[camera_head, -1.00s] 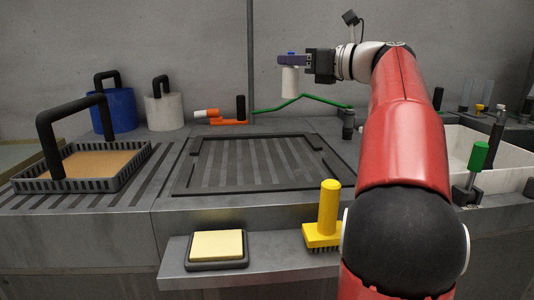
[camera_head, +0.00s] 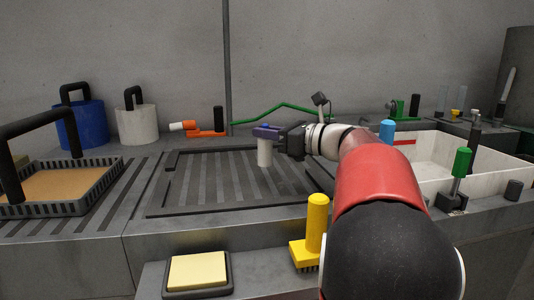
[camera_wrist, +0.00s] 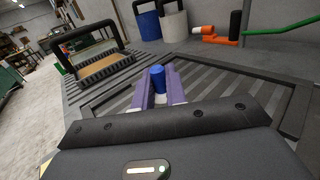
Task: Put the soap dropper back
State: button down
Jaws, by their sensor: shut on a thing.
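My gripper (camera_head: 266,132), with purple fingers, is shut on a small white cylinder with a blue top, apparently the soap dropper (camera_head: 264,154). The dropper is upright, over the back right part of the ribbed panel (camera_head: 160,199) in the head view. I cannot tell whether its lower end touches the panel. In the wrist view the dropper's blue top (camera_wrist: 157,72) shows between the two purple fingers (camera_wrist: 158,88), and its lower part is mostly hidden.
A handled tray (camera_head: 101,187), a blue bucket (camera_head: 80,127) and a white bucket (camera_head: 136,125) stand left. An orange tool (camera_head: 205,133) and green bent rod (camera_head: 280,108) lie behind. A yellow brush (camera_head: 317,225) and yellow pad (camera_head: 197,270) sit in front. A white basin (camera_head: 510,165) is right.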

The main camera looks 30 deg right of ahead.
aim_at(267, 152)
jog(key=shift+f+b, duration=0.3)
jog(key=shift+f, duration=1.9)
jog(key=shift+f, duration=0.2)
jog(key=c, duration=1.4)
grip_release()
jog(key=shift+c, duration=0.2)
